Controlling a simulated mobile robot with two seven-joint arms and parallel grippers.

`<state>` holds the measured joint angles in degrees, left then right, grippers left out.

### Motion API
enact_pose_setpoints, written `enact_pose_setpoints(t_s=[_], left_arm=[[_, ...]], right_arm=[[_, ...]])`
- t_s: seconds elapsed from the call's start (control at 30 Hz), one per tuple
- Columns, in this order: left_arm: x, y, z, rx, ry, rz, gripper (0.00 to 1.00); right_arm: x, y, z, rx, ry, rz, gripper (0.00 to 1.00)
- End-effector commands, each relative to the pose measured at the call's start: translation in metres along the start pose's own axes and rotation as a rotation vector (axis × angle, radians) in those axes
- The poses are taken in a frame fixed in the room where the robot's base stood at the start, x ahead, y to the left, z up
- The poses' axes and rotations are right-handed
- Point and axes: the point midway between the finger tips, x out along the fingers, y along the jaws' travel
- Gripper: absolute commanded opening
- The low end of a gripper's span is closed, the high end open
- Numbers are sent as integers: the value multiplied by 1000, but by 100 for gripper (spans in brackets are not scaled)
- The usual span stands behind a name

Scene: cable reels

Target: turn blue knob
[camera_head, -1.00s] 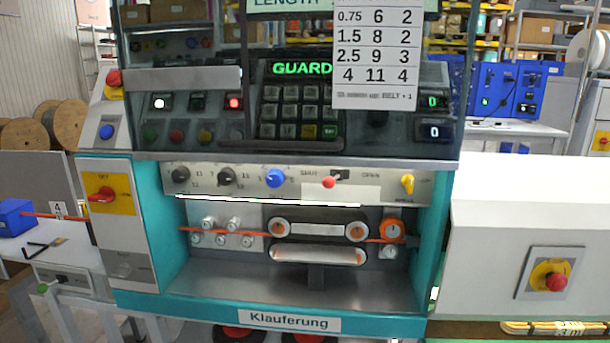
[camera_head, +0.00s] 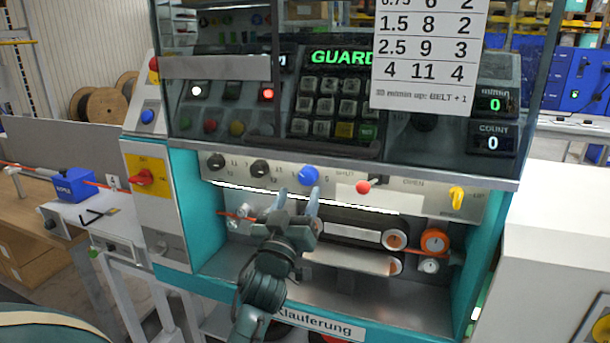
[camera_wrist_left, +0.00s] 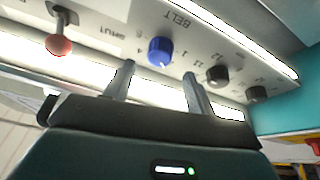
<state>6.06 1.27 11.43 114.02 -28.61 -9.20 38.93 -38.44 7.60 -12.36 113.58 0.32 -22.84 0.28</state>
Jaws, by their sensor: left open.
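The blue knob (camera_head: 308,176) sits on the light control strip of the teal machine, right of two black knobs. It also shows in the left wrist view (camera_wrist_left: 160,51). My left gripper (camera_head: 297,196) is open and empty, just below the blue knob in the head view. In the left wrist view its two fingers (camera_wrist_left: 156,80) point toward the strip, and the blue knob lies between and beyond their tips. The fingers do not appear to touch it. My right gripper is not in view.
Black knobs (camera_head: 259,168) sit left of the blue knob. A red-ball lever (camera_head: 363,187) and a yellow knob (camera_head: 457,198) sit to its right. A transparent guard with a metal lower edge (camera_head: 340,168) hangs above. Belt rollers (camera_head: 395,239) lie below.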

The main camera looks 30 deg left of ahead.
Motion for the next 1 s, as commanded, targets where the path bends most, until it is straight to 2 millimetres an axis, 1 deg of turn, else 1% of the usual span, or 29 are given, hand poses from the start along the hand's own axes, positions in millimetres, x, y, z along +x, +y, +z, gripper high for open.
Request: enact_pose_setpoints(t_s=[0.03,0.1,0.2,0.3,0.43,0.67,0.77,1.0], left_arm=[[12,1,-3,2,2,1,55],[24,1,-3,0,1,1,55],[38,1,-2,1,1,1,55],[46,1,-1,0,1,1,55],[51,0,0,0,0,1,55],[51,0,1,0,0,1,55],[51,0,1,0,0,1,49],[51,0,1,0,-1,1,29]], right_arm=[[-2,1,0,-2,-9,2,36],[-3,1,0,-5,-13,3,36],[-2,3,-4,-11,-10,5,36],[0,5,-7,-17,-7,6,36],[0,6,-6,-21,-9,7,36],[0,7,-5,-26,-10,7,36],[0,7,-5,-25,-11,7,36],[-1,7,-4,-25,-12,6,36]])
